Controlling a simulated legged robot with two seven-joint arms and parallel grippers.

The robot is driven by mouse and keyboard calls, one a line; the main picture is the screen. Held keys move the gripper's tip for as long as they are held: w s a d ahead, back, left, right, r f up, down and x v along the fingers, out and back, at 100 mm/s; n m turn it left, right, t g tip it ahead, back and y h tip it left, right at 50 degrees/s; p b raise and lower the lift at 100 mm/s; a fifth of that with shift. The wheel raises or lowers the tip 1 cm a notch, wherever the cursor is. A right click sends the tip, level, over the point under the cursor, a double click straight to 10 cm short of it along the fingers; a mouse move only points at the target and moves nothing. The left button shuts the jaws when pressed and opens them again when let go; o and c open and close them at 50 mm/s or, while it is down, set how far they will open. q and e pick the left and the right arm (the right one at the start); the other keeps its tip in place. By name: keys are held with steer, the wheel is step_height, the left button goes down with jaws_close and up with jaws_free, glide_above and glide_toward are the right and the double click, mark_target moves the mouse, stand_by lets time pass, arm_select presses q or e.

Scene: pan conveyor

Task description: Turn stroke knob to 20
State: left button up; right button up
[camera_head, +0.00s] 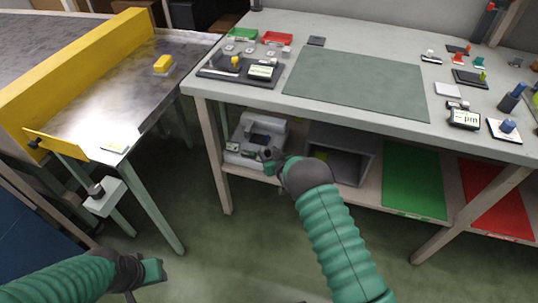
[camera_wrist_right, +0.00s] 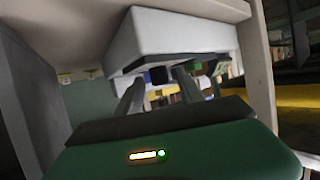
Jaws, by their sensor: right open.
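A white machine (camera_head: 272,127) with a dark panel stands on the lower shelf under the workbench. My right gripper (camera_head: 268,154) is in front of it, low on its near side. In the right wrist view my right gripper (camera_wrist_right: 159,78) is open, its two dark fingers spread below the machine's white body (camera_wrist_right: 180,32). A small dark blue part (camera_wrist_right: 158,75) shows between the fingers; I cannot tell if it is the stroke knob. No scale number is readable. My left gripper (camera_head: 146,273) hangs low at the left, away from the bench; its jaw state is unclear.
A grey open box (camera_head: 350,168) stands right of the machine on the shelf, with a green mat (camera_head: 413,190) and a red mat (camera_head: 492,198) beyond. The workbench top (camera_head: 330,50) is above my right gripper. A yellow-sided conveyor (camera_head: 85,70) runs at the left.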

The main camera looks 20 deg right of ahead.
steer(key=shift+c, duration=0.5)
jaws_close()
steer(key=m+h, duration=0.1)
steer(key=m+h+b, duration=0.1)
steer(key=m+h, duration=0.1)
steer(key=shift+a+h, duration=0.3)
steer(key=shift+a, duration=0.05)
steer(key=shift+w+r+m+g+h+b, duration=0.1)
steer(key=shift+m+g+h+b, duration=0.2)
steer(key=shift+m+h, duration=0.65)
steer(key=shift+o, duration=0.5)
jaws_free()
